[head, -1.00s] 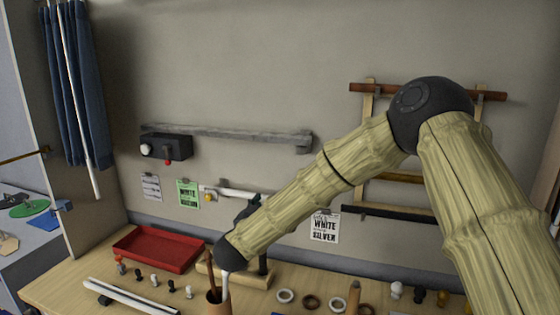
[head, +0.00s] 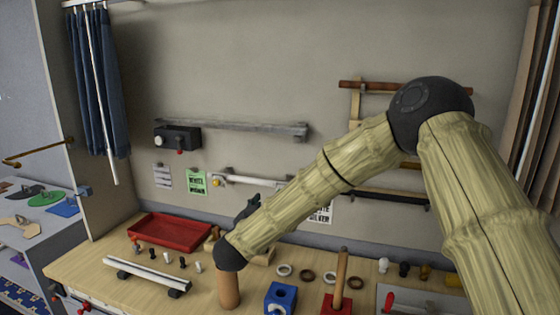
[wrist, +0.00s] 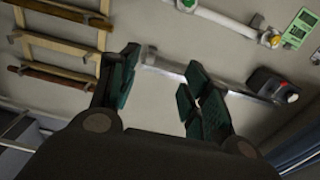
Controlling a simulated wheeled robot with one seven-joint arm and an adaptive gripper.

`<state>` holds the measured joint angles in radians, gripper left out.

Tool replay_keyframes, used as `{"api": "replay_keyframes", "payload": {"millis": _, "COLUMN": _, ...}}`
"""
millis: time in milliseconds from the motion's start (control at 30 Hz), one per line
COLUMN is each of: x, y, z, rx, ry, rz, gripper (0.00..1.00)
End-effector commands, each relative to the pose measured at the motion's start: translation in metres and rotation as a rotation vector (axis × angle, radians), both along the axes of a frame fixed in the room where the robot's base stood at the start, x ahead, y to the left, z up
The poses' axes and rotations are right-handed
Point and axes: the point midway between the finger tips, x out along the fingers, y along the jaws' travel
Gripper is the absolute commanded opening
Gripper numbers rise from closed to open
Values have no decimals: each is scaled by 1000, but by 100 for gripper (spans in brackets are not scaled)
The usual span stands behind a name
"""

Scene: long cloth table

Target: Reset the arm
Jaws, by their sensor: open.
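My arm (head: 330,170) is bent, with its elbow high at the right and its forearm sloping down to the left in the head view. My gripper (wrist: 158,88) shows in the wrist view with its two dark green-padded fingers apart and nothing between them. Behind the fingers are the wall and a grey rail (wrist: 222,80). In the head view the gripper is mostly hidden behind the forearm's end; a dark part of it (head: 248,209) shows above the bench.
The wooden bench (head: 90,268) holds a red tray (head: 168,232), a white bar on dark supports (head: 145,273), a brown cylinder (head: 229,287), a blue block (head: 280,297), a red block with a wooden post (head: 337,303) and several rings. A wooden rack hangs on the wall.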

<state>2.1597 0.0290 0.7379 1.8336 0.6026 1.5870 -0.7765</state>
Motion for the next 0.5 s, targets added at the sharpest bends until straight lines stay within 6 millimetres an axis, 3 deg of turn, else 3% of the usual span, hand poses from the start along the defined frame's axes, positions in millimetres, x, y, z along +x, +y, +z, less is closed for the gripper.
{"api": "replay_keyframes", "payload": {"millis": 67, "x": 0, "y": 0, "z": -1, "rx": -1, "ry": 1, "rz": 0, "gripper": 48}}
{"api": "replay_keyframes", "payload": {"millis": 500, "x": -18, "y": -13, "z": -90, "rx": 2, "ry": 116, "rz": 110, "gripper": 48}}
